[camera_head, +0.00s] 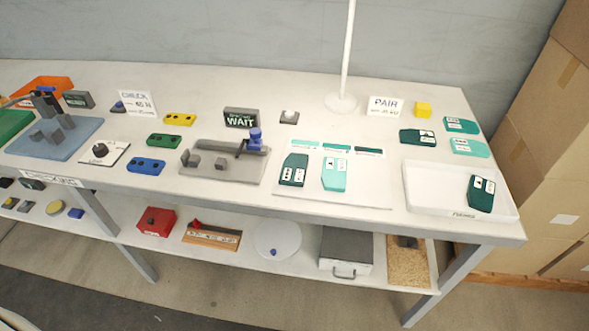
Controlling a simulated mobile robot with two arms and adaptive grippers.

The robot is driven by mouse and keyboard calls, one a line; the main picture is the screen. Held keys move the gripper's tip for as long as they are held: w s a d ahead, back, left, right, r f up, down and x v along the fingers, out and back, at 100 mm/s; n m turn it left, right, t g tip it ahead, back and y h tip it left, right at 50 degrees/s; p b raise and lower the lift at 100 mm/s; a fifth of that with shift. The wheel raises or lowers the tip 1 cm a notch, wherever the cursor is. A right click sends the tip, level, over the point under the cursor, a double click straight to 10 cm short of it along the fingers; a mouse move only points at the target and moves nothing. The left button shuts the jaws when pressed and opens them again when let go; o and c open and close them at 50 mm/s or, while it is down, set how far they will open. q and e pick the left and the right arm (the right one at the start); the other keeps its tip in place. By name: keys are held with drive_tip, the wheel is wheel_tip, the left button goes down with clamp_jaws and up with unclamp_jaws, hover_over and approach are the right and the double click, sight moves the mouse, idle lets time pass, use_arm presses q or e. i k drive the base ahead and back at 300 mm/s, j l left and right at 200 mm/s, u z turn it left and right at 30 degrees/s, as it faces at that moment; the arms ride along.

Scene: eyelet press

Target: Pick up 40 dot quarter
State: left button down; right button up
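Several quarter-shaped pieces with white dotted labels lie on the right half of the table. A dark green quarter (292,170) and a teal quarter (334,174) lie side by side on a white board (370,196). Behind and right, a dark green quarter (417,137) lies near two teal quarters, one farther back (461,125) and one nearer (470,147). Another dark green quarter (482,194) lies in a white tray (425,198). The label marks are too small for me to tell which is the 40 dot one. Neither gripper is in view.
A PAIR sign (384,106), a yellow block (423,109) and a thin white pole (347,60) stand behind the pieces. A grey fixture with a blue knob (254,140) sits left of the board. Cardboard boxes (545,150) flank the table's right end.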

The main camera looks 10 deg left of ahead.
sight(293, 172)
drive_tip(key=i+j, duration=0.15)
drive_tip(key=j, duration=0.15)
drive_tip(key=i+j, duration=0.15)
drive_tip(key=j, duration=0.2)
drive_tip(key=i+j, duration=0.15)
drive_tip(key=j, duration=0.15)
drive_tip(key=i+j+u, duration=0.1)
drive_tip(key=j, duration=0.25)
